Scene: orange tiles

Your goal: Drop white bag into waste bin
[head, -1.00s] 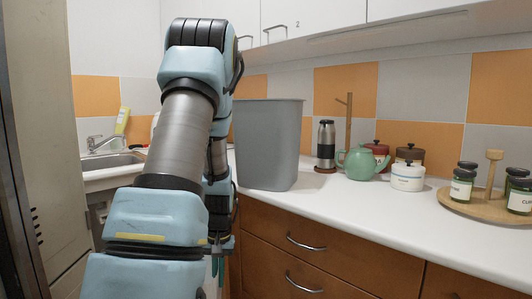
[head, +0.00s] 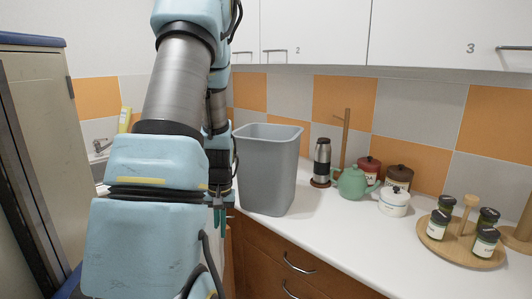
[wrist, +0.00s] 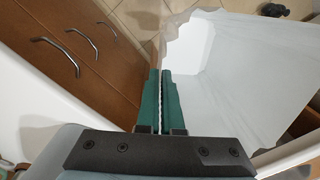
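The grey waste bin (head: 267,178) stands upright on the white counter, right of my arm in the head view. Its open top is visible, but its bottom inside is hidden. My gripper's green fingers (head: 220,220) show low beside the counter's front edge, partly hidden by my arm. In the wrist view my gripper (wrist: 161,75) has its fingers close together, with a thin pale edge between them. The white bag (wrist: 235,60) hangs open to the right of the fingers, its thin wall at them.
Brown drawers (wrist: 85,65) with metal handles lie left of the fingers in the wrist view. A flask (head: 322,160), green teapot (head: 352,184), jars and a round wooden tray (head: 446,248) stand right of the bin. Wall cupboards (head: 420,35) hang above. A tall cabinet (head: 45,130) is at left.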

